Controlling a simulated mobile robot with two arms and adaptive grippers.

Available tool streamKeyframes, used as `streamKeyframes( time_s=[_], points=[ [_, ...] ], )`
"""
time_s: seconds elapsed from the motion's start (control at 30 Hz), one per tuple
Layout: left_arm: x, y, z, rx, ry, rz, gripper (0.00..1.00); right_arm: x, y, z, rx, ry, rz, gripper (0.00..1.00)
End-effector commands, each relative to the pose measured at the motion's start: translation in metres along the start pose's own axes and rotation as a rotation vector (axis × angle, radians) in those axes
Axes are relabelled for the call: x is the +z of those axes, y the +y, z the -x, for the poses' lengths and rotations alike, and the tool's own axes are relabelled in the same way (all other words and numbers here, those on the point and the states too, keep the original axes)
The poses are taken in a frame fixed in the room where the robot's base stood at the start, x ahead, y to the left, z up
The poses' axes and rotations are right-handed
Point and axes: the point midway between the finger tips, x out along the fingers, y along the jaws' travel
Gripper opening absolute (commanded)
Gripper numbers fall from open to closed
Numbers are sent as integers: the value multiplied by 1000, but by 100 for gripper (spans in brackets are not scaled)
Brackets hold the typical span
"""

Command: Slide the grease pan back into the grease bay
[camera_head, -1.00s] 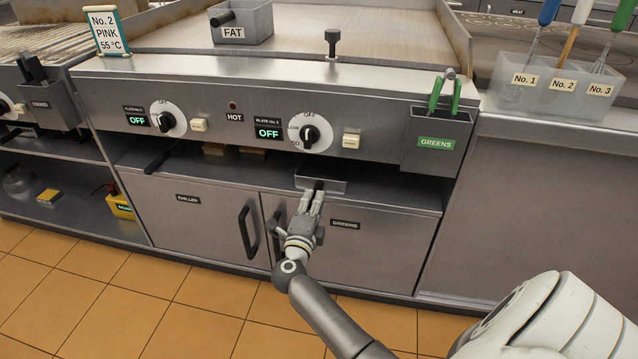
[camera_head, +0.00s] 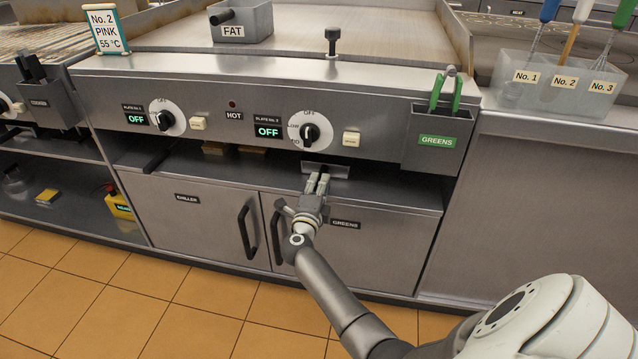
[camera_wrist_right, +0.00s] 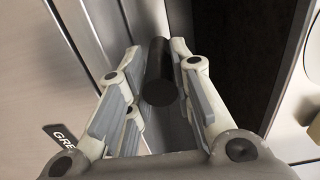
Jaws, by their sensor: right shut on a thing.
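The grease pan (camera_head: 338,171) shows in the head view as a small grey metal front in the dark gap under the right OFF dial, above the cabinet doors. Most of it is hidden under the griddle front. My right gripper (camera_head: 317,182) reaches up to it from below and is shut on the pan's handle. In the right wrist view the handle is a black round bar (camera_wrist_right: 160,78) between the two fingers of the right gripper (camera_wrist_right: 164,88). My left gripper is not in view.
The control panel with dials (camera_head: 310,133) overhangs the gap. The GREENS bin (camera_head: 437,141) hangs to the right. Below are the chiller door (camera_head: 185,220) and the GREENS door (camera_head: 385,245). Another black handle (camera_head: 157,160) sticks out of the gap further left.

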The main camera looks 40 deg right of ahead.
Motion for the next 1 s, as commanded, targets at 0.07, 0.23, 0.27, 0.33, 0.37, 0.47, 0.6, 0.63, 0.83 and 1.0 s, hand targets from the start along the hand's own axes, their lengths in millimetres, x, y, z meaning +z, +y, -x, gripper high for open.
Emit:
streamKeyframes(
  time_s=[0.07,0.23,0.27,0.33,0.37,0.47,0.6,0.63,0.83,1.0],
  points=[
    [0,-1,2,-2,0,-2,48,0,0,-4,-1,1,0,0],
    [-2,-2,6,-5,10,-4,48,0,0,-7,0,0,0,0],
    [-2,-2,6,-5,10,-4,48,0,0,-7,0,0,0,0],
    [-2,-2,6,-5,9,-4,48,0,0,-6,0,0,0,0],
    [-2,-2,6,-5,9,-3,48,0,0,-6,0,0,0,0],
    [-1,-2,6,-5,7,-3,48,0,0,-6,0,0,0,32],
    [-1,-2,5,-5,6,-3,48,0,0,-6,0,0,0,42],
    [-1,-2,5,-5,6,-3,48,0,0,-6,0,0,0,47],
    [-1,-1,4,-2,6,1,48,0,2,-6,4,-1,1,47],
    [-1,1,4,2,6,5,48,0,4,-5,8,-1,2,47]
  ],
)
